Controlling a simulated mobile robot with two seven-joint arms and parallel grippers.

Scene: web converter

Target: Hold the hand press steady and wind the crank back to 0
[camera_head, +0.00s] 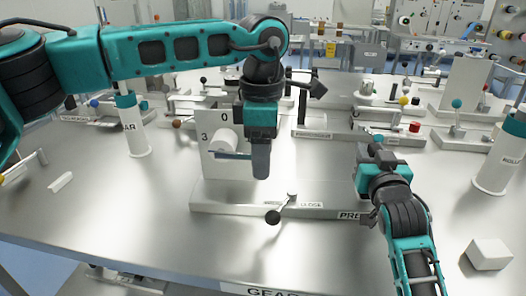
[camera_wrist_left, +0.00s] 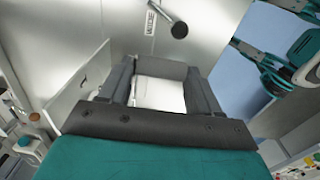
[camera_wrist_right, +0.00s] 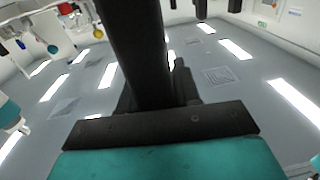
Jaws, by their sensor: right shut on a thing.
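The hand press has an upright white plate (camera_head: 216,150) marked 0 and 3, a white drum (camera_head: 226,139), and a long low base (camera_head: 235,197). A small lever with a dark knob (camera_head: 272,217) sits at its front; the knob also shows in the left wrist view (camera_wrist_left: 180,30). My left gripper (camera_head: 261,172) points down beside the drum; its fingers stand apart, a white block-like part (camera_wrist_left: 160,92) showing between them. Contact is unclear. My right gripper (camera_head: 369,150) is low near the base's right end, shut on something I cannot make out. A dark shaft (camera_wrist_right: 135,50) fills its wrist view.
A white post (camera_head: 131,125) stands left and another (camera_head: 500,155) right. A white block (camera_head: 489,254) lies at the front right. Several other fixtures with coloured knobs line the table's back. The left front of the table is mostly clear.

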